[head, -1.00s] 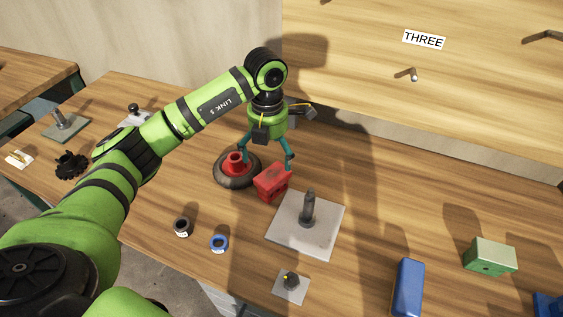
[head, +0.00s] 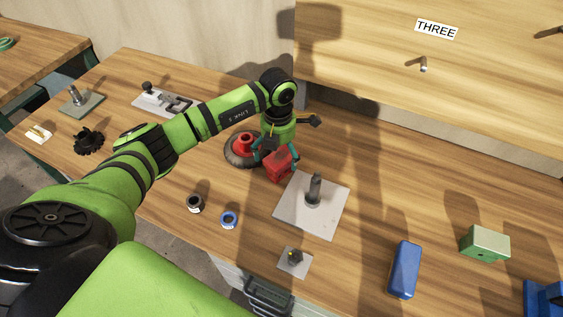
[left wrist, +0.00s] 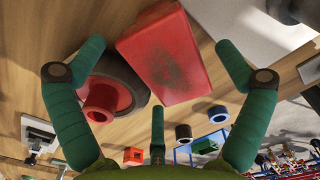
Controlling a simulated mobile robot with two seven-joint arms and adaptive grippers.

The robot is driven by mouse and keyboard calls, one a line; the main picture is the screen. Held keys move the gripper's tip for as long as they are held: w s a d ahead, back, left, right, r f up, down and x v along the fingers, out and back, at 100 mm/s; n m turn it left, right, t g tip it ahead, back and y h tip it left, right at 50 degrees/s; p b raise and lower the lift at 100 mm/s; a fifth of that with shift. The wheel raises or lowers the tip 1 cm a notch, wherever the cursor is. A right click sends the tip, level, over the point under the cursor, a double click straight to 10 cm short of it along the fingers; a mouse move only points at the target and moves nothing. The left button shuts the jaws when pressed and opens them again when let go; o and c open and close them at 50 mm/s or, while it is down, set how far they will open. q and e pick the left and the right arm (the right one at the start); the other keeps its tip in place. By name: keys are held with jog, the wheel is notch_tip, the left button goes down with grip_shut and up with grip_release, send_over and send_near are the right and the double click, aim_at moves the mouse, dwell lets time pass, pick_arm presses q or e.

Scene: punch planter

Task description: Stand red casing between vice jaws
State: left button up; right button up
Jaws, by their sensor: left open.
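The red casing (head: 281,167), a red block with a dark patch on one face, lies on the wooden bench at the middle of the head view. My left gripper (head: 272,153) is low over it, with its fingers open. In the left wrist view the red casing (left wrist: 185,55) sits between the spread green fingers of my left gripper (left wrist: 163,48), with gaps on both sides. No vice jaws can be clearly made out; a blue object (head: 545,298) is cut off at the lower right edge. My right gripper is not in view.
A red hub in a dark ring (head: 240,157) stands close beside the casing on its left. A grey plate with an upright post (head: 328,222) is just right. A blue block (head: 404,268) and a green block (head: 485,243) lie farther right, with clear bench between.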

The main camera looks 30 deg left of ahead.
pick_arm(q)
jog(key=shift+f, duration=0.2)
jog(key=shift+b, duration=0.3)
jog(key=c, duration=1.7)
